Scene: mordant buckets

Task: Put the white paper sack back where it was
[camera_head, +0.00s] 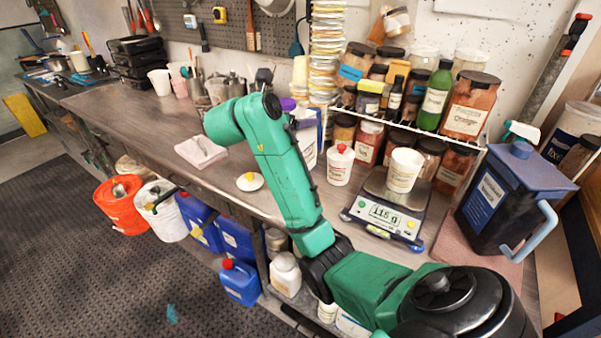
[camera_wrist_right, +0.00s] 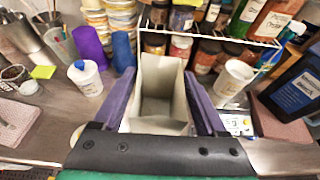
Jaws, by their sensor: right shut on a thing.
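The white paper sack (camera_wrist_right: 162,118) fills the middle of the right wrist view. It looks upright, with its open top and pale inside showing. My right gripper (camera_wrist_right: 161,100) is shut on it, with one purple-grey finger on each side. The sack hides part of the bench behind it. My left gripper is not in view.
The scale (camera_head: 386,214) bears a white tub (camera_head: 404,170). A red-capped white jar (camera_head: 340,164) stands left of it, and a dark blue jug (camera_head: 487,205) right. A wire shelf (camera_head: 420,131) of jars is behind. The bench between the pink cloth (camera_head: 201,151) and small dish (camera_head: 249,182) looks clear.

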